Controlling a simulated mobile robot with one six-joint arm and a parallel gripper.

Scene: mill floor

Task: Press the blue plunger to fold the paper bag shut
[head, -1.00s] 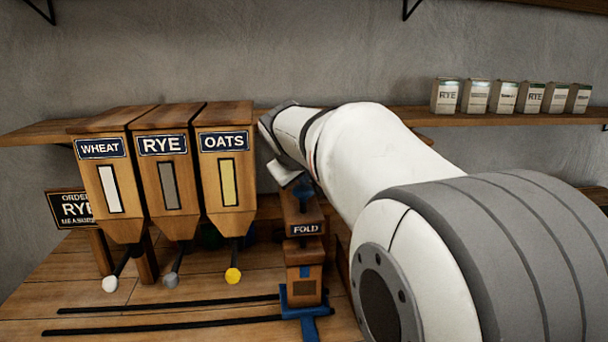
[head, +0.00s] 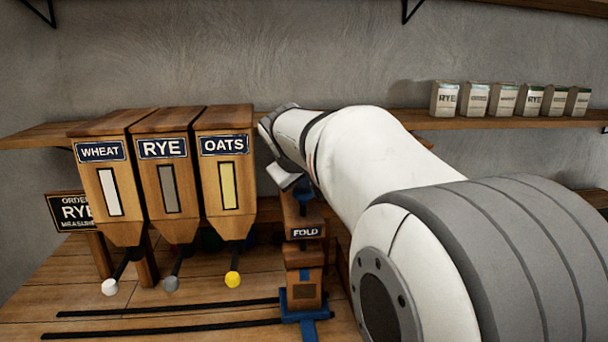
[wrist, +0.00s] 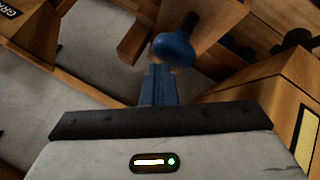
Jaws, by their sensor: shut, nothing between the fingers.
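The FOLD station (head: 306,232) is a wooden post to the right of the grain bins. Its blue plunger (head: 304,197) is partly hidden by my wrist in the head view. In the wrist view the plunger's round blue knob (wrist: 173,48) shows just beyond my gripper (wrist: 157,68). The blue fingers are shut together and empty, pointing at the knob; I cannot tell whether they touch it. A brown block, perhaps the paper bag (head: 304,292), stands in a blue carriage (head: 310,326) at the station's foot. Its top is not clearly visible.
WHEAT (head: 112,205), RYE (head: 168,200) and OATS (head: 226,198) bins with knobbed levers stand at left. Two dark rails (head: 170,306) cross the bench to the carriage. An order sign (head: 70,211) is at far left. Several small bags line the back shelf (head: 505,123).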

